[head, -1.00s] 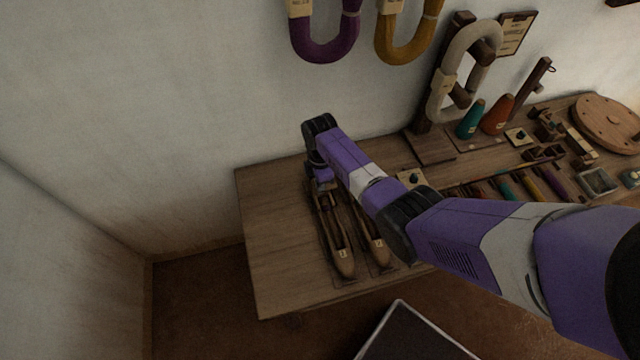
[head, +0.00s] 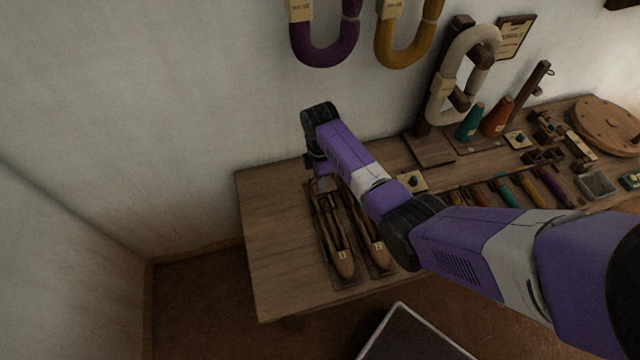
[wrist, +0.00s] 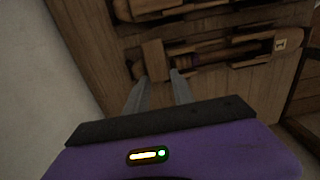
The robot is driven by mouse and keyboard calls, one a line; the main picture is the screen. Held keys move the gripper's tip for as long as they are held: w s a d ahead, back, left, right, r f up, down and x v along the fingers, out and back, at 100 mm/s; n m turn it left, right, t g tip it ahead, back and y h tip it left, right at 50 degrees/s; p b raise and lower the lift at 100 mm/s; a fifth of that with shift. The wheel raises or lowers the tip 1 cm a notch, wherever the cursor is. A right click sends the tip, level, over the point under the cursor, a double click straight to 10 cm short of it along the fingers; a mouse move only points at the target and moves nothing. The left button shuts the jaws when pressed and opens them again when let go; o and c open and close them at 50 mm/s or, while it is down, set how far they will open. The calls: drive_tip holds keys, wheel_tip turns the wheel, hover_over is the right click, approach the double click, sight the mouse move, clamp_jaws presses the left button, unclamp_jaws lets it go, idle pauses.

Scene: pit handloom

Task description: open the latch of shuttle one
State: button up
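Shuttle one (head: 344,262), a long brown wooden boat shape with a label marked 1, lies in a dark tray on the left part of the table. In the wrist view shuttle one (wrist: 262,47) runs to the right, with a purplish piece inside its slot. A paler wooden block, seemingly the latch (wrist: 153,56), lies across its left end. My gripper (wrist: 160,76) is open, its two fingers apart and empty, with the tips just below the block in the picture. I cannot tell whether they touch it.
A second shuttle (head: 379,254) lies close beside shuttle one on the right. A small knobbed plate (head: 411,181), a wooden stand with a pale skein (head: 440,100) and cones are further right. The table (head: 275,240) left of the shuttles is bare; the wall stands close behind.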

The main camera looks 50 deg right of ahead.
drive_tip(key=shift+r, duration=1.5)
